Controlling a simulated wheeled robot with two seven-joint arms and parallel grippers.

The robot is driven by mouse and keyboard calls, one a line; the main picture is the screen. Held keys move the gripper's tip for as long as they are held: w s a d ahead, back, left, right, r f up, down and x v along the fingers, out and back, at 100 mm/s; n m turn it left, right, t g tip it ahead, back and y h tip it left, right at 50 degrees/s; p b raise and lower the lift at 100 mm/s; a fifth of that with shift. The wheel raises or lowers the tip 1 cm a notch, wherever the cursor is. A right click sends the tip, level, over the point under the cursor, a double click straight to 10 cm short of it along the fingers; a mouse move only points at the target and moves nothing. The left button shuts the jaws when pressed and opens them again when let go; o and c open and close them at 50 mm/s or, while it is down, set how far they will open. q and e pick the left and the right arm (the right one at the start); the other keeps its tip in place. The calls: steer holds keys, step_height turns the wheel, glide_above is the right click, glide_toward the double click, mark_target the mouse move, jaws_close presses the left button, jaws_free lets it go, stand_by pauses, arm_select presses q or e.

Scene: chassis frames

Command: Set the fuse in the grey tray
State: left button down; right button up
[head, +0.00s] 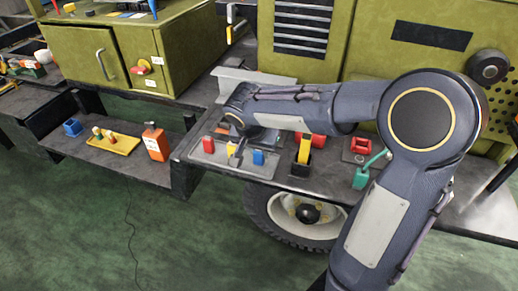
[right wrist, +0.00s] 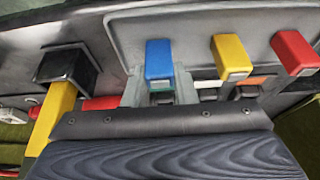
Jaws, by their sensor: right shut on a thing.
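The grey tray (head: 199,158) lies on the bench at its front left. A red block (head: 208,145), a yellow block (head: 231,148) and a blue block (head: 258,157), which looks like the fuse, stand in a row at the tray. My right gripper (head: 261,148) is over the blue block, largely covered by my arm in the head view. In the right wrist view its grey fingers (right wrist: 160,90) are on both sides of the blue block (right wrist: 160,60), shut on it. Whether its foot touches the tray (right wrist: 125,40) is hidden. My left gripper is not in view.
Right of the tray stands a black holder with a yellow bar (head: 304,150), with a red cylinder (head: 319,140) behind. Further right are a red part (head: 361,146) and a green can (head: 362,177). An orange bottle (head: 156,143) and yellow tray (head: 104,144) occupy the left shelf.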

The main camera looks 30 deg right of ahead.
steer(key=shift+f, duration=0.2)
steer(key=o, duration=1)
steer(key=shift+r, duration=0.1)
steer(key=shift+c, duration=0.2)
steer(key=shift+a+r, duration=0.1)
steer(key=shift+r, duration=0.35)
steer(key=p+v, duration=0.2)
steer(key=v, duration=0.9)
steer(key=s+a+f+n+t+y, duration=0.1)
steer(key=s+a+f+n+y, duration=0.1)
steer(key=s, duration=0.7)
steer(key=s+a+f+n+t+y, duration=0.1)
steer(key=s+a+f+n+y, duration=0.1)
steer(key=s+f+n+y, duration=0.3)
steer(key=s+f+n, duration=0.1)
steer(key=s, duration=0.3)
steer(key=shift+s+a+t, duration=0.15)
steer(key=shift+s+t, duration=0.15)
steer(key=shift+s, duration=0.05)
